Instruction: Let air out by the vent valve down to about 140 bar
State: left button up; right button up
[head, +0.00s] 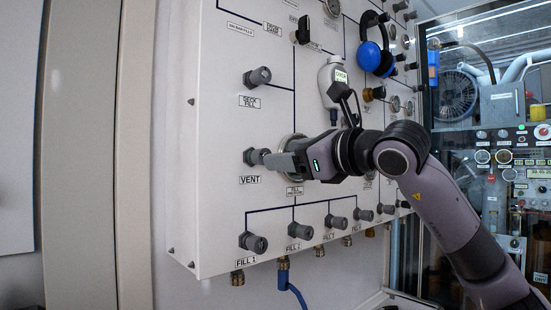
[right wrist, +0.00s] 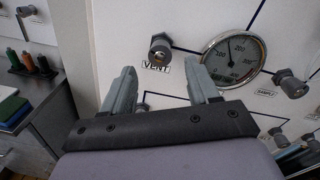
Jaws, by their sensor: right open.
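The vent valve is a grey knob (head: 250,157) above the VENT label (head: 249,180) on the white panel. It also shows in the right wrist view (right wrist: 160,50), straight ahead of the gap between my fingers. My right gripper (head: 274,161) is open and empty at the knob; in the right wrist view its two fingers (right wrist: 162,80) stand either side of the knob's line, apart from it. A round gauge (right wrist: 233,57) sits right of the knob; its needle points up and slightly left, near the 200 mark, exact value unclear. My gripper hides most of this gauge in the head view.
The DECK FILL knob (head: 258,77) is above the vent, and a row of fill knobs (head: 253,242) is below. A grey handheld device (head: 334,82) and blue ear defenders (head: 375,57) hang on the panel. A bench with spools (right wrist: 28,62) stands left in the wrist view.

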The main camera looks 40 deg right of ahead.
jog(key=shift+s+d, duration=0.1)
jog(key=shift+s, duration=0.8)
pick_arm(q)
jog(key=shift+w+r, duration=0.1)
jog(key=shift+w, duration=0.05)
dwell(0.4)
jog(key=shift+d, duration=0.1)
